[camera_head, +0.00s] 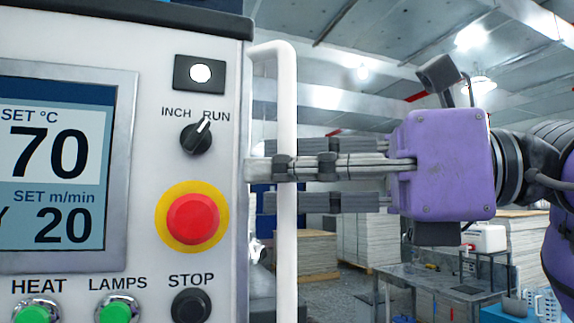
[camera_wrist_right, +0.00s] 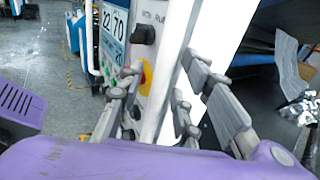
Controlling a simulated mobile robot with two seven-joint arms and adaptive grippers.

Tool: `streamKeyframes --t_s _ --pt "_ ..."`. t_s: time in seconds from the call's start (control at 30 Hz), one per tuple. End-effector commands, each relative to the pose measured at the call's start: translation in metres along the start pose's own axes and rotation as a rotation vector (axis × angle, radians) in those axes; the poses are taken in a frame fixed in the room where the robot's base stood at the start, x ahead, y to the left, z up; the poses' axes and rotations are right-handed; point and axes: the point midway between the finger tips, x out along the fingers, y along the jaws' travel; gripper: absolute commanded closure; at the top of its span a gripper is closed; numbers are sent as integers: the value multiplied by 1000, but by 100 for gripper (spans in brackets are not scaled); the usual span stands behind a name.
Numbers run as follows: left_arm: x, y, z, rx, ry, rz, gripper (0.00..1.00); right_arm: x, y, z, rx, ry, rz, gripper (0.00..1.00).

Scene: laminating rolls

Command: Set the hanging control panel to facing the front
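The hanging control panel (camera_head: 140,160) fills the left of the head view, its face with display, red stop button and knob turned towards the camera. A white upright bar handle (camera_head: 287,235) is on its right edge. My right gripper (camera_head: 268,172) reaches in from the right, with one finger in front of the handle and two behind it. In the right wrist view the panel (camera_wrist_right: 139,62) and the handle (camera_wrist_right: 180,30) show, and the open fingers (camera_wrist_right: 158,80) stand on either side of the handle with gaps visible. My left gripper is out of view.
Behind my right arm stand stacks of pale boards (camera_head: 370,240) and a grey metal table (camera_head: 440,285). A blue crate (camera_head: 505,313) is at the lower right. Grey floor shows at the left of the wrist view.

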Motion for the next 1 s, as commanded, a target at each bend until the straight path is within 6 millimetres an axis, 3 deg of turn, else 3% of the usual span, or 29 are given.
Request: streamKeyframes --t_s 0.17,0.4,0.77,1.0 --pt "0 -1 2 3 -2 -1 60 0 0 0 1 0 0 69" --pt "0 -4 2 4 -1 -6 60 0 0 0 1 0 0 100" --pt "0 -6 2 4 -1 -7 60 -1 -1 0 1 -1 1 100" --pt "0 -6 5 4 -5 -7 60 -11 -9 -1 4 -1 16 100"
